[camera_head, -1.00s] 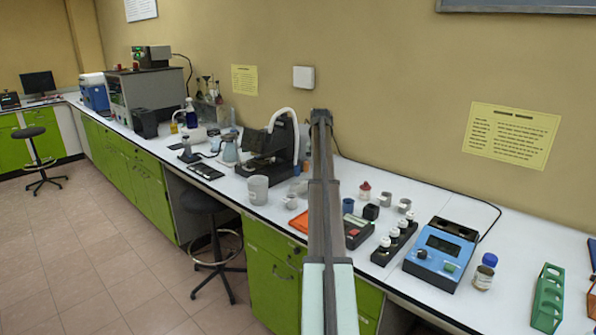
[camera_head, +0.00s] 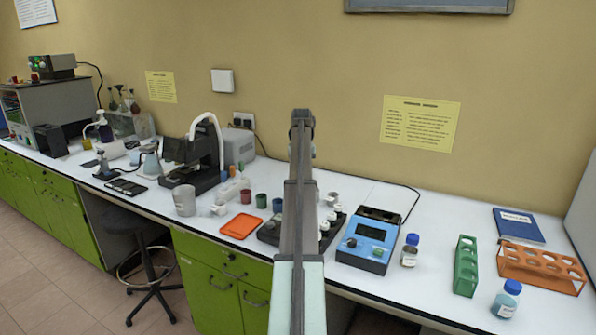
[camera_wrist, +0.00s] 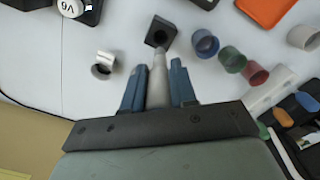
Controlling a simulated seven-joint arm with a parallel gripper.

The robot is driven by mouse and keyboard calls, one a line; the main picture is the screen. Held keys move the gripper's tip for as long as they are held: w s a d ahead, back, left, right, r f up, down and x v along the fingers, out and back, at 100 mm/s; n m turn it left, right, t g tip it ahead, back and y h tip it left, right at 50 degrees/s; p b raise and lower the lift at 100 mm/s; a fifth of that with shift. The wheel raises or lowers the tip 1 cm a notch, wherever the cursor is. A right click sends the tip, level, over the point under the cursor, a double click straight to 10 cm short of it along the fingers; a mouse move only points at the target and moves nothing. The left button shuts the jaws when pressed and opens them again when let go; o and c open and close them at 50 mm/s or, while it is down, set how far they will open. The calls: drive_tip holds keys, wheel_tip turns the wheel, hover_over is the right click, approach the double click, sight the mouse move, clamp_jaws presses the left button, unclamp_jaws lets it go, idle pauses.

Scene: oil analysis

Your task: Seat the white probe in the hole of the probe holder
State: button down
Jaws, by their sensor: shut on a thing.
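My gripper (camera_wrist: 156,88) shows in the wrist view, its two blue fingers shut on the pale grey-white probe (camera_wrist: 158,77). The probe points away from the wrist, between the fingers. Its narrow end reaches close to the near edge of a small black block with a dark hole, the probe holder (camera_wrist: 161,30). The hole looks empty, with the probe's end beside it in the picture. I cannot tell the height gap or whether they touch. In the head view my arm hides the gripper, probe and holder.
A metal cup (camera_wrist: 103,65) stands left of the holder; blue, green and red cups (camera_wrist: 205,43) stand right. An orange tray (camera_head: 240,226) lies on the white bench. A blue instrument (camera_head: 367,240), a blue-capped bottle (camera_head: 409,251) and a green rack (camera_head: 466,266) stand farther right.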

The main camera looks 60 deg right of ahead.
drive_tip(key=shift+f+n, duration=0.1)
drive_tip(key=shift+n, duration=0.3)
drive_tip(key=shift+f, duration=2.65)
drive_tip(key=shift+f, duration=2.3)
idle(0.4)
drive_tip(key=c, duration=0.5)
unclamp_jaws()
drive_tip(key=shift+r, duration=3.5)
